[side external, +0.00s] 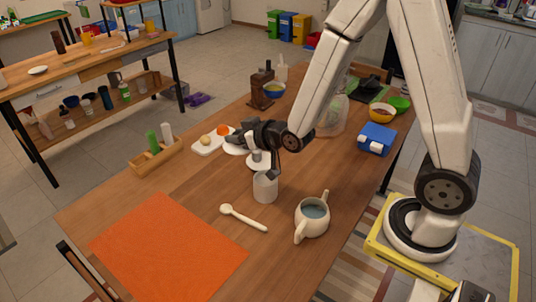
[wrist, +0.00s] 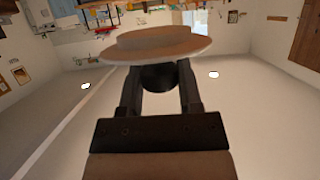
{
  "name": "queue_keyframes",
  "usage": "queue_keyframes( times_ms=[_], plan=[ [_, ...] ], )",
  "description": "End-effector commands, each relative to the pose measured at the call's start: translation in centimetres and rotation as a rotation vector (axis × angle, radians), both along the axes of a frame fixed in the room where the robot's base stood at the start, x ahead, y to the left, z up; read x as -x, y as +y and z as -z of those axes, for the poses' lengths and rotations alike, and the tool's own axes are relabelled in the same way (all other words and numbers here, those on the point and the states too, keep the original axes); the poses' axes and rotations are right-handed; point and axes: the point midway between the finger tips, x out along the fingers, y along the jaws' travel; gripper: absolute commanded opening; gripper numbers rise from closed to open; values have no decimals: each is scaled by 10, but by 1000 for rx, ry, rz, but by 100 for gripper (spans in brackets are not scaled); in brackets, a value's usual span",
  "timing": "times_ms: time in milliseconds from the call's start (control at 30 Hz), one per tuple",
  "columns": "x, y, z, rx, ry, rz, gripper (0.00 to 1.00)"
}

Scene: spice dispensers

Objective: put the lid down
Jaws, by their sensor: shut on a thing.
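My gripper (wrist: 157,78) is shut on the dark knob (wrist: 158,77) of a pale round lid (wrist: 155,44). In the wrist view the lid spans beyond both fingers. In the side view my gripper (side external: 266,146) is over the table, with the pale lid (side external: 258,160) beneath it. A white jar (side external: 265,187) stands upright on the table just below the lid. The lid looks a little above the jar's rim and slightly to its left; the exact gap is hard to tell.
A teapot-like pot (side external: 312,217) with liquid and a cream spoon (side external: 243,217) are in front. An orange mat (side external: 168,250) lies at front left. A wooden rack (side external: 155,158) with shakers, a white board (side external: 212,140) and a blue box (side external: 377,139) stand around. Bare table lies left of the jar.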

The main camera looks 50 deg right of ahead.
Motion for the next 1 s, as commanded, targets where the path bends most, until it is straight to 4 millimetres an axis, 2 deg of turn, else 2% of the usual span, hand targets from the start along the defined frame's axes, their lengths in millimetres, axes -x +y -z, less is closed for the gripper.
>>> queue_keyframes(
  times_ms=[133, 667, 1000],
  plan=[
    [6, 0, -3, 0, 0, 0, 0],
    [6, -3, -1, 0, 0, -13, 0],
    [7, -20, 6, 0, 1, -100, 0]
  ],
)
